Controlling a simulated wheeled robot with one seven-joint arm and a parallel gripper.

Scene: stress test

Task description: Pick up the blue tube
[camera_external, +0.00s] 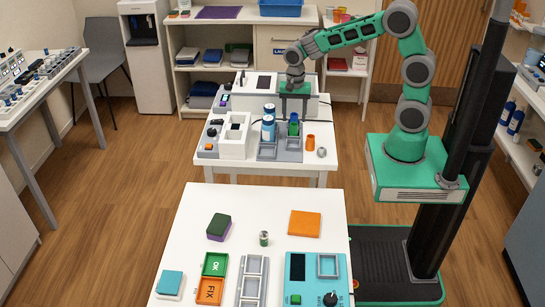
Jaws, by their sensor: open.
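On the middle table (222,160), a blue tube-like item with a green part (294,129) stands upright at a grey tray (293,155). My gripper (295,115) points straight down above this item, its two dark fingers apart, one to each side of its top. I cannot tell whether they touch it. Two blue cylinders with pale tops stand just left of it, a rear one (269,109) and a front one (267,130). The picture is too small to tell which of these is the blue tube.
A white slotted box (235,138) stands left of the cylinders. An orange cup (310,143) and a small grey object (322,152) are at the right. A white machine (262,82) stands behind. The front table (199,205) holds an orange pad (305,223) and several other items.

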